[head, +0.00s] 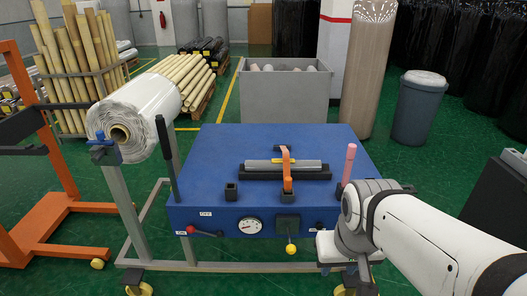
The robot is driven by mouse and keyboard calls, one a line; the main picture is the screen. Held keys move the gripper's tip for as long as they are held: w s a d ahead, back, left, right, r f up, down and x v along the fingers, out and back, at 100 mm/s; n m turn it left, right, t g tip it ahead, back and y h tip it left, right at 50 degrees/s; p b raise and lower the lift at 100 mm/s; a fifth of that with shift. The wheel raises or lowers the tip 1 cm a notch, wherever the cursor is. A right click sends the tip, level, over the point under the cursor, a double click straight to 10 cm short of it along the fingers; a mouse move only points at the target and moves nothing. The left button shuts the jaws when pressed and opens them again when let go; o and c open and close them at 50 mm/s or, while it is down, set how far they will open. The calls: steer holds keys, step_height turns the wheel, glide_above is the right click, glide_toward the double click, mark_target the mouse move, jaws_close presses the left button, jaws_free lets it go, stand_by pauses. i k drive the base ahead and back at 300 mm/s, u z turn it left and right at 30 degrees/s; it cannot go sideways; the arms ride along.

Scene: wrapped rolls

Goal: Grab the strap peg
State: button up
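No part is clearly marked as the strap peg. Upright pegs stand at both ends of the blue bench (232,145): a pink one (348,165) at the right front corner and a tall dark one (166,155) at the left. An orange handle (287,172) crosses a grey roll (282,165) in a dark cradle on the bench top. My white arm reaches in from the lower right, its joint just right of and below the pink peg. My gripper's fingers are not visible, so I see nothing held.
A white wrapped roll (140,112) hangs on a stand left of the bench. An orange frame (45,235) stands farther left. A grey bin (285,95) and a tall brown roll (369,70) stand behind. The bench top's left part is clear.

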mark_target(288, 180)
steer(key=u, duration=0.25)
steer(key=i, duration=1.35)
steer(key=z, duration=0.25)
